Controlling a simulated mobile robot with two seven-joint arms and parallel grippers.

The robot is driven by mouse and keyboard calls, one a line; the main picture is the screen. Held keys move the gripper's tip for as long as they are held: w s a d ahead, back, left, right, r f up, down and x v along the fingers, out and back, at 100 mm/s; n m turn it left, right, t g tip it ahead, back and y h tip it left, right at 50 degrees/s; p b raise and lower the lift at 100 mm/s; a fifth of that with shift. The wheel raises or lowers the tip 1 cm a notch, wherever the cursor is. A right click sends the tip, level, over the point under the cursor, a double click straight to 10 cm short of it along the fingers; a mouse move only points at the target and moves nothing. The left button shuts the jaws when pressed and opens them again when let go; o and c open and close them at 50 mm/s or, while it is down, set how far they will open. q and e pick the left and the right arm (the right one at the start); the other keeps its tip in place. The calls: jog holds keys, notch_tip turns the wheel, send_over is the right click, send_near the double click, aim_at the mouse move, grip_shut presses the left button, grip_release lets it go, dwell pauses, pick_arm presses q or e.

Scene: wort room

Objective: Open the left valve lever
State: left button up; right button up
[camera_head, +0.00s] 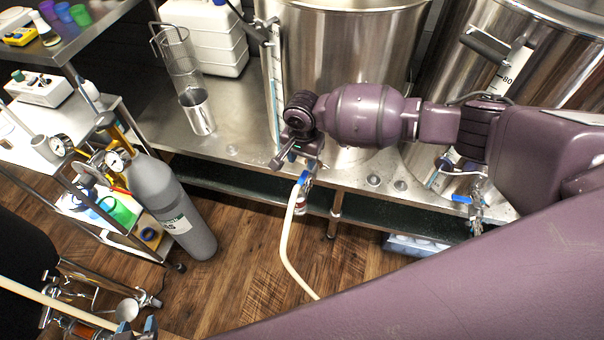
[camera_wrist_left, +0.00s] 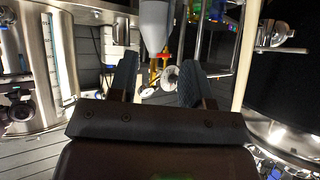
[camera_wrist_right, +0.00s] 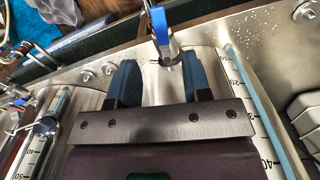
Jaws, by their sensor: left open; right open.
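The left valve lever is a blue handle (camera_head: 303,178) on the valve low on the front of the left steel kettle (camera_head: 345,45). My right gripper (camera_head: 293,157) is open just above it, by the kettle wall. In the right wrist view the blue lever (camera_wrist_right: 159,24) shows beyond the gap between the open fingers (camera_wrist_right: 157,84); I see no contact.
A second blue lever (camera_head: 461,198) is on the right kettle's valve. A pale hose (camera_head: 287,245) hangs below the left valve. A grey gas cylinder (camera_head: 172,205) and a trolley (camera_head: 75,140) stand left. A steel cup (camera_head: 197,112) is on the bench. Open floor lies between.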

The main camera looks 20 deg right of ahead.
aim_at(303, 178)
notch_tip(303, 178, down, 8)
jog(key=shift+r+b, duration=0.15)
jog(key=shift+b, duration=0.9)
jog(key=shift+c, duration=0.3)
grip_shut()
